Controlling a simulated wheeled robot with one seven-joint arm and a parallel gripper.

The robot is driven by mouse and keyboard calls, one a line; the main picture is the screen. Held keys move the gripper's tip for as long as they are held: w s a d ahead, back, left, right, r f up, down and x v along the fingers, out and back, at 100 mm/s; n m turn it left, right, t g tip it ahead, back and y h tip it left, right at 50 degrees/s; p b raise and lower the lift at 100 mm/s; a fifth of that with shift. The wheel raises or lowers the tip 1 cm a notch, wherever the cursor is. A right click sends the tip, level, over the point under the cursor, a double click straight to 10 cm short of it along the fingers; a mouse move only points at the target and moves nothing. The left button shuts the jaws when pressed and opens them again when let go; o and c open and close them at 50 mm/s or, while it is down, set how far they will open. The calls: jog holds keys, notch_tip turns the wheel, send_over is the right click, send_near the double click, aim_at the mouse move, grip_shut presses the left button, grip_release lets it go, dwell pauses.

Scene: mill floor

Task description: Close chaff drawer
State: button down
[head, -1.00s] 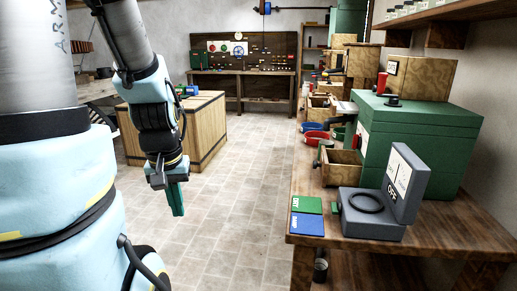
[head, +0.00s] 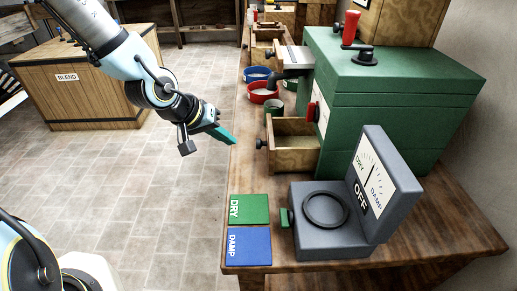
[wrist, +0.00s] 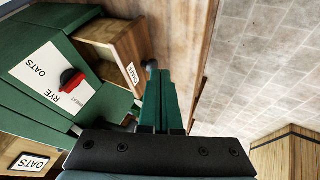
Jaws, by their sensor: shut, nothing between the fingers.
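A wooden drawer (head: 293,155) stands pulled out of the front of the green mill (head: 400,85), with a dark knob (head: 261,143) on its front. In the wrist view the open drawer (wrist: 115,37) shows a small label, probably its chaff label, and its knob (wrist: 150,65) lies just past my fingertips. My gripper (head: 228,137) is shut and empty, its green fingers pointing at the drawer front from the left, near the bench edge. A small gap shows between fingertips and knob in the head view. In the wrist view the fingers (wrist: 160,92) are together; contact is unclear.
A grey meter (head: 375,185) marked dry and damp stands on the bench (head: 430,235) in front, beside green (head: 249,209) and blue (head: 248,247) cards. Red (head: 263,92) and blue (head: 257,74) bowls sit beyond the drawer. The floor left of the bench is clear up to a wooden crate (head: 85,85).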

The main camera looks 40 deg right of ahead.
aim_at(304, 149)
jog(key=x, duration=0.9)
jog(key=shift+s, duration=0.1)
jog(key=shift+s+d+r+p, duration=0.2)
jog(key=shift+s+d+p, duration=0.45)
jog(key=shift+d+p, duration=0.1)
jog(key=shift+s+d+f, duration=0.15)
jog(key=shift+s+d, duration=0.35)
jog(key=shift+d, duration=0.2)
jog(key=s+d+b, duration=0.1)
jog(key=s+d, duration=0.1)
jog(key=d, duration=0.1)
jog(key=s+d+b, duration=0.1)
jog(key=s+d, duration=0.1)
jog(key=d, duration=0.1)
jog(key=s+d+b, duration=0.1)
jog(key=s+d, duration=0.2)
jog(key=shift+s, duration=0.15)
jog(key=shift+s+d, duration=0.25)
jog(key=shift+s, duration=0.05)
jog(key=shift+s+d, duration=0.1)
